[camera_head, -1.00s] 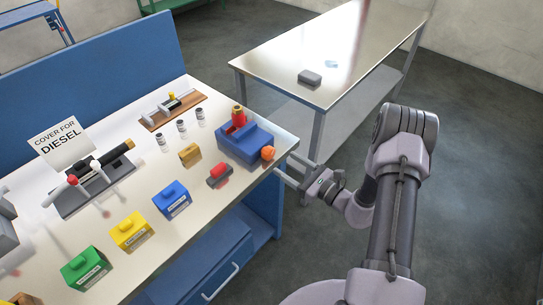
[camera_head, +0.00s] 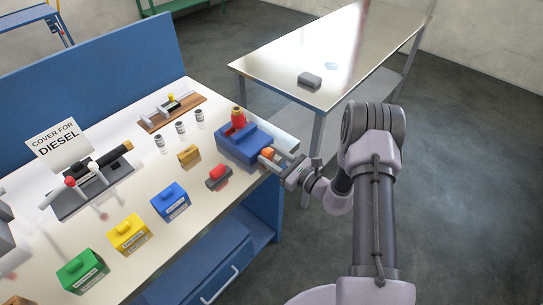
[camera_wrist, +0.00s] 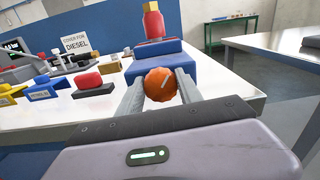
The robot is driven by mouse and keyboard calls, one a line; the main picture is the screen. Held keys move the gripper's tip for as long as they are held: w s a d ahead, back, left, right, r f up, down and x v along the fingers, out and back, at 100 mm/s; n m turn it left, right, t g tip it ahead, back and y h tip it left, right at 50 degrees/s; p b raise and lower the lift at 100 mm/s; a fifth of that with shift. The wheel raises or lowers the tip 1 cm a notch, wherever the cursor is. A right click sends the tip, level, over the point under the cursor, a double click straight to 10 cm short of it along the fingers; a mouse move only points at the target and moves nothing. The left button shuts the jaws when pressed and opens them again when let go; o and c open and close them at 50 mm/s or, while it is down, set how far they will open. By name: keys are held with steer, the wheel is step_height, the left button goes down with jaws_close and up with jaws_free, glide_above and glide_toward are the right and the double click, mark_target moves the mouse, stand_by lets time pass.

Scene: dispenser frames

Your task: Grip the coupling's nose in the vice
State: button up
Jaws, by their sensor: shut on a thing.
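The blue vice (camera_head: 240,147) sits at the right front corner of the bench, and also shows in the wrist view (camera_wrist: 160,50). The coupling (camera_head: 238,118), red with a brass-coloured top end, stands upright at the vice's back part; it also shows in the wrist view (camera_wrist: 153,22). Its lower end is hidden, so I cannot tell how tightly the jaws hold it. The vice's orange knob (camera_wrist: 160,85) faces me, with a pale mark on it. My gripper (camera_head: 278,158) is shut on this knob, one finger on each side.
A small red-topped grey piece (camera_head: 218,175) and a brass-coloured block (camera_head: 189,154) lie left of the vice. Blue (camera_head: 170,202), yellow (camera_head: 128,233) and green (camera_head: 82,271) boxes line the front. A metal table (camera_head: 300,55) stands behind right. The floor between is free.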

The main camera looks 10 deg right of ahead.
steer(key=m, duration=0.3)
steer(key=shift+m+p, duration=0.35)
steer(key=shift+m, duration=0.05)
steer(key=o, duration=1.4)
steer(key=shift+d, duration=0.1)
steer(key=shift+c, duration=0.2)
steer(key=p+v, duration=0.2)
steer(key=v, duration=1.5)
steer(key=shift+s+p, duration=0.15)
steer(key=shift+p, duration=0.15)
steer(key=shift+d, duration=0.1)
